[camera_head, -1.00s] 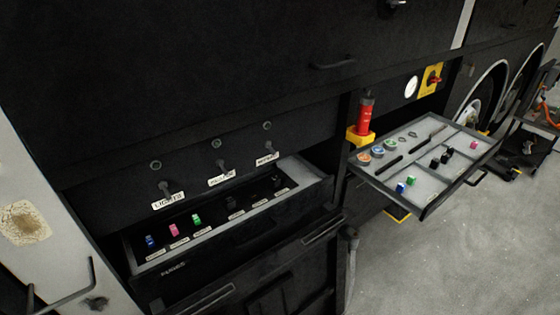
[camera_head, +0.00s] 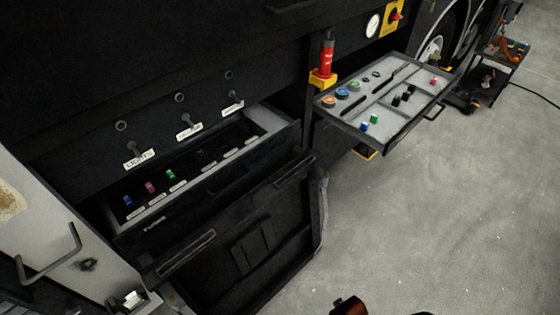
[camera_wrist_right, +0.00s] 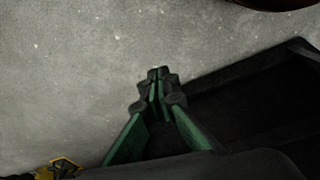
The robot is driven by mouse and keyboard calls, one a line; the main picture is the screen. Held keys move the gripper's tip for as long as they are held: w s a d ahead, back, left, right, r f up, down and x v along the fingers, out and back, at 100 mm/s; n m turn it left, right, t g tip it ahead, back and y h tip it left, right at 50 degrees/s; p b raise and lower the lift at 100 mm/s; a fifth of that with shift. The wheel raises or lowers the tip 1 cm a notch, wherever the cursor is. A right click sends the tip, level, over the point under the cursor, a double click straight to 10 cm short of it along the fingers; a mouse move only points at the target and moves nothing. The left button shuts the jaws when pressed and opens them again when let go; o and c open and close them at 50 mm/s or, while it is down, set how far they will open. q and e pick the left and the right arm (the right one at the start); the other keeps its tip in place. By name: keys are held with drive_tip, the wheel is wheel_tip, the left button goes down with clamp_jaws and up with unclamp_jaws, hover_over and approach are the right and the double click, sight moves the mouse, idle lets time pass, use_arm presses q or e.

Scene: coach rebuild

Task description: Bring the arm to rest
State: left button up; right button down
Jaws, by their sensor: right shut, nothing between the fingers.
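My right gripper (camera_wrist_right: 158,78) shows in the right wrist view, with green inner faces and dark fingertips. Its fingers are together and hold nothing. Pale grey floor (camera_wrist_right: 80,70) is behind the fingertips, and a dark panel or box (camera_wrist_right: 255,100) is to their right. I cannot tell the gap between them. In the head view, neither gripper can be made out. A reddish-brown part (camera_head: 350,306) shows at the bottom edge; I cannot tell what it belongs to. My left gripper is in neither view.
The open fuse drawer (camera_head: 190,198) holds several coloured fuses under labelled switches. To its right, a grey tray drawer (camera_head: 350,125) holds small parts and sticks out over the floor. A red cylinder (camera_head: 327,58) stands beside it. The floor (camera_head: 430,220) at the right is clear.

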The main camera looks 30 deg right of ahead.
drive_tip(key=s+f+p, duration=0.3)
drive_tip(key=s+f, duration=0.6)
drive_tip(key=f, duration=0.4)
use_arm(q)
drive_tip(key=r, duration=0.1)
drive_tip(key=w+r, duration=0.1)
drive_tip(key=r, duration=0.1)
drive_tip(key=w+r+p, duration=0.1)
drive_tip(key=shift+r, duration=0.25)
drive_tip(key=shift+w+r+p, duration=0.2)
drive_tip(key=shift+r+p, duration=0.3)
drive_tip(key=shift+p, duration=0.05)
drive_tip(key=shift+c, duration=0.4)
use_arm(e)
drive_tip(key=s+f+g, duration=0.1)
drive_tip(key=s+f, duration=0.5)
drive_tip(key=s, duration=0.7)
drive_tip(key=shift+s+a+f+n, duration=0.15)
drive_tip(key=shift+a+n, duration=0.05)
drive_tip(key=shift+n, duration=0.2)
